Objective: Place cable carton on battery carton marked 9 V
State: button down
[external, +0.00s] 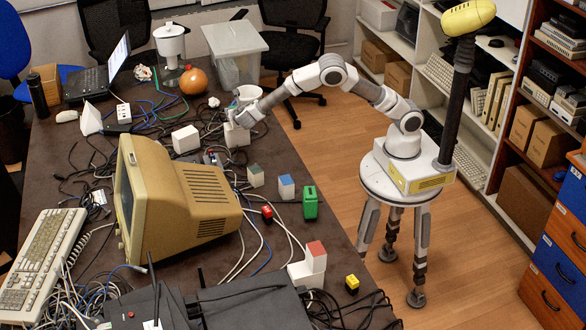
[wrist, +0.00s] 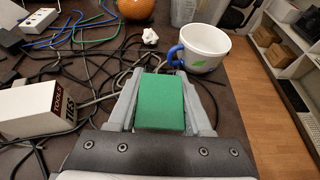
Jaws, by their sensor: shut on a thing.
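My gripper (wrist: 160,112) is shut on a small carton with a green top (wrist: 160,103), seen between the two fingers in the wrist view. In the external view my gripper (external: 243,120) is at the far right part of the dark table, with a white carton side (external: 236,135) showing under it. Whether the carton touches the table is unclear. No cable or 9 V marking is legible, so I cannot tell which is the battery carton.
A white carton marked TOOLS (wrist: 38,108) stands left of my gripper. A white mug with a blue handle (wrist: 204,48) is just beyond, to the right. Loose cables surround the gripper. A beige monitor (external: 175,195) and a green object (external: 310,203) stand nearer.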

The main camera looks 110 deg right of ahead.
jog(key=shift+c, duration=1.6)
grip_release()
jog(key=shift+f, duration=0.15)
jog(key=shift+r, duration=0.2)
jog(key=p+v, duration=0.2)
jog(key=v, duration=1)
jog(key=s+a+r+m+t+y, duration=0.1)
jog(key=s+a+r+m+y, duration=0.35)
jog(key=s, duration=0.45)
jog(key=s+a+r+m+y, duration=0.35)
jog(key=s+a+m, duration=0.25)
jog(key=s, duration=0.2)
jog(key=s+a+r+m+t+y, duration=0.2)
jog(key=s+a+m+t+y, duration=0.2)
jog(key=s+a, duration=0.9)
jog(key=s+m+y, duration=0.1)
jog(key=s+m, duration=0.1)
jog(key=m, duration=0.1)
jog(key=shift+s+t, duration=0.2)
jog(key=shift+t, duration=0.1)
